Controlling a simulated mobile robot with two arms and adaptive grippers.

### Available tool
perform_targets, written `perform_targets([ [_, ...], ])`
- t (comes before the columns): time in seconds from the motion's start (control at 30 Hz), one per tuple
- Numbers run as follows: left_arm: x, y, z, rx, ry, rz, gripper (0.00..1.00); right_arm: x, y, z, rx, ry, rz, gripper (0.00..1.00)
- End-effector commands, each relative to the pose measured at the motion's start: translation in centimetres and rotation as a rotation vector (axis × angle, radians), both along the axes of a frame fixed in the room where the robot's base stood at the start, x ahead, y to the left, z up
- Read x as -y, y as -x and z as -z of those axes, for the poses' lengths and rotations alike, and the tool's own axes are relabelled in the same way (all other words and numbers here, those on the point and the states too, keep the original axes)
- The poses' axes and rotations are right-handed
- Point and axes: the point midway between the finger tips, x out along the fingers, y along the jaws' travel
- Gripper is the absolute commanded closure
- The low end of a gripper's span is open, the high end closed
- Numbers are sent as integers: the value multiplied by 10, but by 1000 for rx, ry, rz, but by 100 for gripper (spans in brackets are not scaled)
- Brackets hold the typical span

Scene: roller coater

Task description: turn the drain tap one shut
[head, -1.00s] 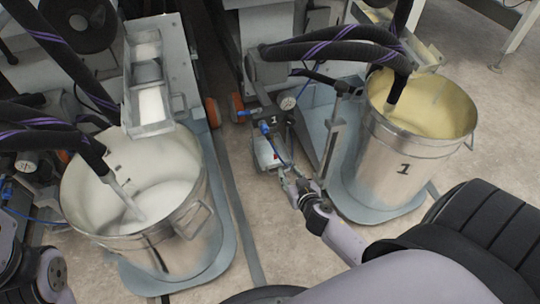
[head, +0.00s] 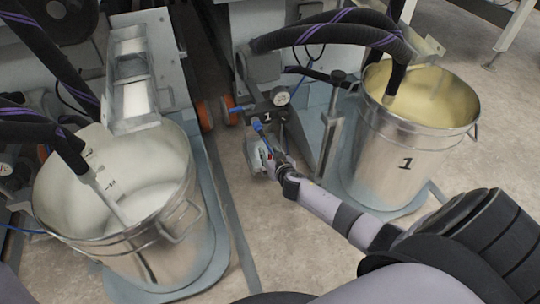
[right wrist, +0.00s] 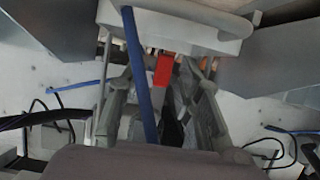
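A small red handle (right wrist: 163,70), which looks like the lever of drain tap one, hangs below a pale grey rounded housing (right wrist: 185,25) in the right wrist view. In the head view the tap area lies under the pump block marked 1 (head: 267,117), beside a small white container (head: 258,157). My right gripper (head: 272,158) reaches in there from the lower right, and my wrist hides part of it. In the right wrist view its fingers (right wrist: 160,88) are spread, with the red handle between them near the tips. I cannot tell whether they touch it. My left gripper is out of view.
A blue hose (right wrist: 139,75) crosses in front of the right fingers. A metal bucket marked 1 (head: 400,165) with yellowish liquid stands to the right, and a bucket with white liquid (head: 165,258) to the left. Black hoses (head: 330,32) hang overhead. Floor (head: 290,240) is clear in front.

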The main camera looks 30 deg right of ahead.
Motion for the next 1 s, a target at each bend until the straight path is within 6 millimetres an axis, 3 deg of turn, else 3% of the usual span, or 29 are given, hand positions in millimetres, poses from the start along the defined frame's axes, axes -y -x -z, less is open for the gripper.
perform_targets([
  [0.13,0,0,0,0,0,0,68,0,0,0,0,0,0,68],
  [0.63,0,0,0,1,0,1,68,0,0,0,0,0,0,100],
  [1.0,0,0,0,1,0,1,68,-1,0,0,-1,3,0,100],
])
